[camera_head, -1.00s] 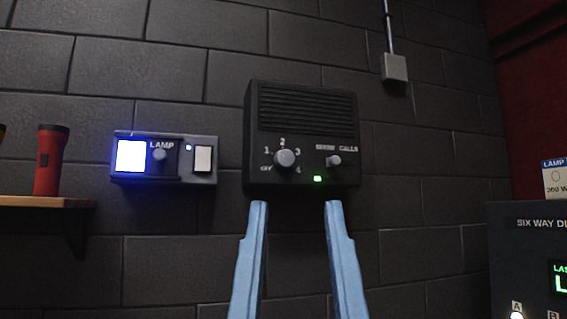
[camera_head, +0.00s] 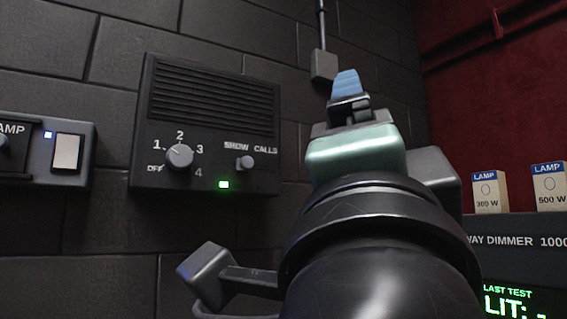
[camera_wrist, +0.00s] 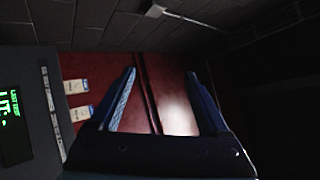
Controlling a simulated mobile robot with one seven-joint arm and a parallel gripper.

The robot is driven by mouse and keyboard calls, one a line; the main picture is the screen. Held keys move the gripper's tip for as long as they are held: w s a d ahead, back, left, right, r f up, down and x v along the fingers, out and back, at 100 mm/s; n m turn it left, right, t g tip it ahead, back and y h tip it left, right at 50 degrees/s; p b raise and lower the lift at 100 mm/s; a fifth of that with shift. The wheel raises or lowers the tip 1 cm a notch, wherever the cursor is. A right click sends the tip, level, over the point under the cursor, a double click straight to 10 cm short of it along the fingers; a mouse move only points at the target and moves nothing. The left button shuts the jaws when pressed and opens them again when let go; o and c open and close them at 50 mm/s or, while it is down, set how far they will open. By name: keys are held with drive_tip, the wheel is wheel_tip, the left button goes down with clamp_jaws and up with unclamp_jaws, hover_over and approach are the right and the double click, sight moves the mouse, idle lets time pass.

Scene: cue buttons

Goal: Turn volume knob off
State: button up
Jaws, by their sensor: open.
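The volume knob (camera_head: 179,156) is a small grey round knob on a black speaker panel (camera_head: 205,125) on the wall. Marks OFF, 1, 2, 3 and 4 surround it. A pale mark on its face points to the upper left, seemingly toward 1. My gripper (camera_head: 346,85) is raised to the right of the panel, apart from the knob, and seen side-on. In the wrist view, my gripper (camera_wrist: 163,88) has its two blue fingers spread with nothing between them. It faces a red wall; the knob is out of that view.
A second knob (camera_head: 245,163) under SHOW CALLS and a green light (camera_head: 224,184) are on the same panel. A lamp switch box (camera_head: 66,152) is left of it. A dimmer unit (camera_head: 520,235) with lamp boxes (camera_head: 550,186) on top stands right. A conduit box (camera_head: 324,66) is above.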

drive_tip(key=w+a+m+g+y, duration=0.1)
drive_tip(key=w+a+m+y, duration=0.1)
drive_tip(key=w+m+y, duration=0.3)
drive_tip(key=m+g+y+p, duration=0.1)
drive_tip(key=m+g+y, duration=0.45)
drive_tip(key=y, duration=0.55)
approach(180, 158)
drive_tip(key=shift+m+t, duration=0.25)
drive_tip(key=p+x, duration=0.6)
drive_tip(key=x, duration=0.1)
drive_tip(key=shift+s+a, duration=0.1)
drive_tip(key=shift+p+x, duration=0.35)
drive_tip(key=shift+x, duration=0.5)
drive_tip(key=shift+f, duration=0.15)
clamp_jaws()
